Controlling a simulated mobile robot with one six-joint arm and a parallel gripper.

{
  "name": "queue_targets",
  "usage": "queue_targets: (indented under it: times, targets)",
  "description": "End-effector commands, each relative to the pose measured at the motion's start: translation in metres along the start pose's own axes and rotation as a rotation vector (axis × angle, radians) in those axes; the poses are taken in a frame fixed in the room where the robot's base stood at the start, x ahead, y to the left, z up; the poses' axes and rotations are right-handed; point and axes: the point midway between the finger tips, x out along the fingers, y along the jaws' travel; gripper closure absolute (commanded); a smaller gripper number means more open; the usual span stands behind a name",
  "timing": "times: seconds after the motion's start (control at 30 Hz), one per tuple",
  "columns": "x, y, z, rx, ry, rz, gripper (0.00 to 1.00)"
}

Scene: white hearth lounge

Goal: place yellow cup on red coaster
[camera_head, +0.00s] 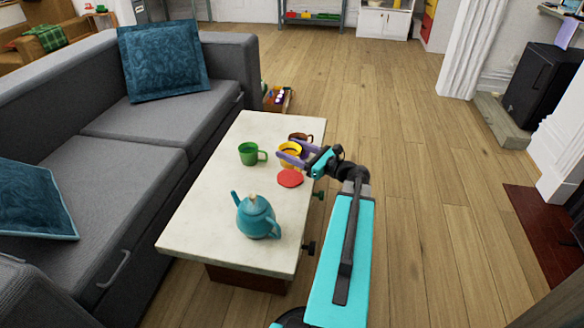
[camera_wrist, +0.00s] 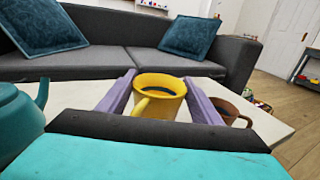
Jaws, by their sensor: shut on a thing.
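The yellow cup (camera_head: 290,150) is between the purple fingers of my gripper (camera_head: 288,157), which is shut on it. In the wrist view the yellow cup (camera_wrist: 159,95) is upright between both fingers, with its handle towards me. The red coaster (camera_head: 290,178) lies flat on the white coffee table (camera_head: 196,212), just nearer to the camera than the cup. Nothing stands on the coaster. It does not show in the wrist view. I cannot tell whether the cup touches the table.
A green cup (camera_head: 249,153) stands left of the yellow cup. A brown cup (camera_head: 301,138) stands just behind it, close to my gripper. A teal teapot (camera_head: 257,216) stands near the table's front end. A grey sofa (camera_head: 150,133) runs along the left side.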

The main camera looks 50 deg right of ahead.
Motion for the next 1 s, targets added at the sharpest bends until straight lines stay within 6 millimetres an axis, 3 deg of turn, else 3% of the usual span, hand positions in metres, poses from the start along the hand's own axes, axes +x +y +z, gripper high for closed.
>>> queue_targets:
  times: [0.1,0.5,0.8,1.0]
  targets:
    - [0.000,0.000,-0.009,0.001,-0.001,0.000,0.68]
    - [0.001,0.000,-0.013,0.001,-0.001,0.001,0.68]
    - [0.001,-0.001,-0.049,0.002,0.000,0.001,0.68]
    - [0.001,0.000,-0.060,0.000,-0.001,0.001,0.68]
